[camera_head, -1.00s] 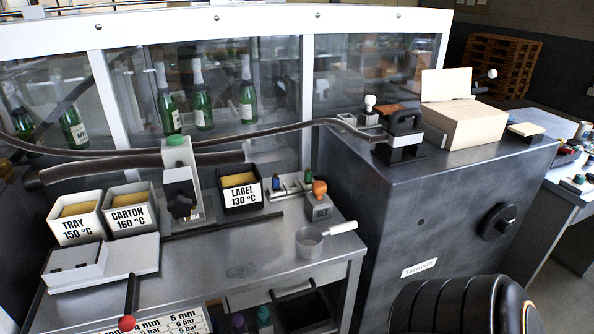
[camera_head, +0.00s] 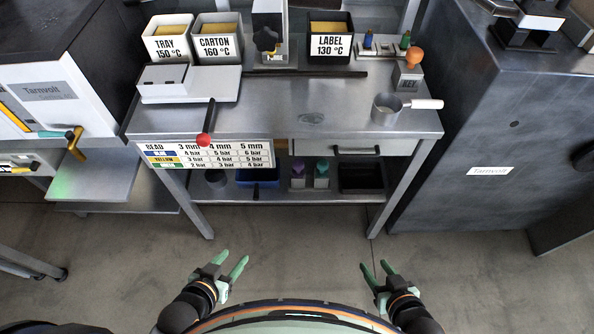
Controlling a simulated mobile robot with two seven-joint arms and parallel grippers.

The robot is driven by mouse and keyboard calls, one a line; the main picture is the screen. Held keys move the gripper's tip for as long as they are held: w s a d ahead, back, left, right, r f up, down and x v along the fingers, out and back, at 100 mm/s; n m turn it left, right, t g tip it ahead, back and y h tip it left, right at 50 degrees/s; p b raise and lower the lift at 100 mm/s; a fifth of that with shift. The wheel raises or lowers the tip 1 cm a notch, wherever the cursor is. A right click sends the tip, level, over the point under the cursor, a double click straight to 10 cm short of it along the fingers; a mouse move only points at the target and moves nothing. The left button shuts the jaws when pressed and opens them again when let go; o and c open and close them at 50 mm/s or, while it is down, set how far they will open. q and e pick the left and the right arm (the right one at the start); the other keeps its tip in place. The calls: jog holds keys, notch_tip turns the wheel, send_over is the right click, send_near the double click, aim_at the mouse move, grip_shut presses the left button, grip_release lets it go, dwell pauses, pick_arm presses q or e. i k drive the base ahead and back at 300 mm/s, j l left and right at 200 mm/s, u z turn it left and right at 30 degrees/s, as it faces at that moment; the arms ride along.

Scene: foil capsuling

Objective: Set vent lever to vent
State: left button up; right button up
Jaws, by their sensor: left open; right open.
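A black lever with a red ball knob (camera_head: 203,140) hangs over the front left edge of the steel bench (camera_head: 280,105). No vent marking is readable, so I cannot tell whether it is the vent lever. My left gripper (camera_head: 231,262) is open and empty, low in front of the bench. My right gripper (camera_head: 375,267) is open and empty, also in front of the bench. Both are well apart from the bench and the lever.
Bins marked TRAY (camera_head: 171,40), CARTON (camera_head: 219,38) and LABEL (camera_head: 330,40) stand along the back. A metal cup (camera_head: 386,110) with a white handle sits at front right. A dark cabinet (camera_head: 480,125) stands right, a white machine (camera_head: 65,90) left. The floor (camera_head: 300,235) before the bench is clear.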

aim_at(35, 166)
jog(key=u, duration=2.05)
